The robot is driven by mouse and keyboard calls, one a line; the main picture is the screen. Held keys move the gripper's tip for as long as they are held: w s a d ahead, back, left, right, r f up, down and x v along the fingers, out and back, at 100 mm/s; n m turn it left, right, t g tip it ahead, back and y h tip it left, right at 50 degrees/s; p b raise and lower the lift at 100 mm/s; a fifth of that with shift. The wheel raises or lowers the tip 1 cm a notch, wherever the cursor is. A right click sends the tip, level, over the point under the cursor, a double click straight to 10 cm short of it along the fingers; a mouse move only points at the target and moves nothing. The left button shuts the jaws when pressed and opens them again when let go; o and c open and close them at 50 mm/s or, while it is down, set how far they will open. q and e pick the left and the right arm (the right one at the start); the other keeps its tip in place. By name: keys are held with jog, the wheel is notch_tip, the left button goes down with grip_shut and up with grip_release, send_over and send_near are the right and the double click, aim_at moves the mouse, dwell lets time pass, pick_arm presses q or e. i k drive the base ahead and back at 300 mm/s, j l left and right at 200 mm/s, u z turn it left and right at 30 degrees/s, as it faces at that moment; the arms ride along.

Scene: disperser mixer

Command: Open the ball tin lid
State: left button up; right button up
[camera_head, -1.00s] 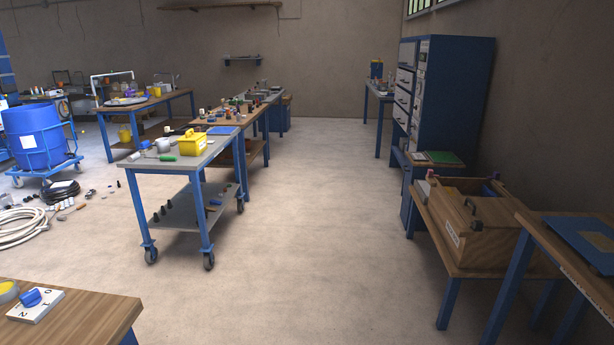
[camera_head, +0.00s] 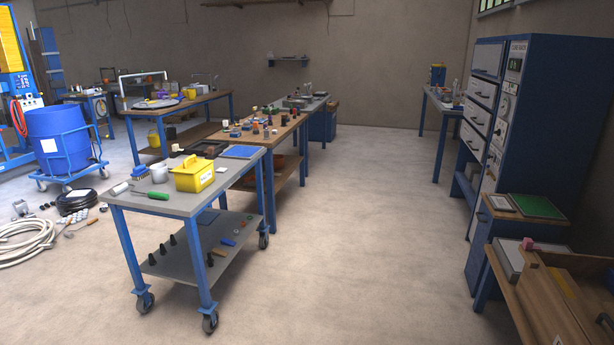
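A yellow box (camera_head: 194,173) with a handle on top and a white label on its front stands on the grey top of a blue-legged trolley (camera_head: 219,194). Its top looks closed. I cannot read the label or tell whether this box is the ball tin. No other thing in view is clearly a ball tin. Neither of my grippers is in view.
A green-handled tool (camera_head: 150,194) and a pale pot (camera_head: 159,173) are beside the yellow box. A wooden bench (camera_head: 275,138) stands behind the trolley. A blue cabinet (camera_head: 505,120) and a wooden box (camera_head: 570,300) line the right. The middle floor is clear.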

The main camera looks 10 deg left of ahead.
aim_at(191, 166)
jog(key=i+j+u, duration=0.15)
jog(key=i+u, duration=0.5)
jog(key=i, duration=0.25)
jog(key=i+u, duration=0.35)
jog(key=i+l, duration=0.05)
jog(key=i, duration=0.05)
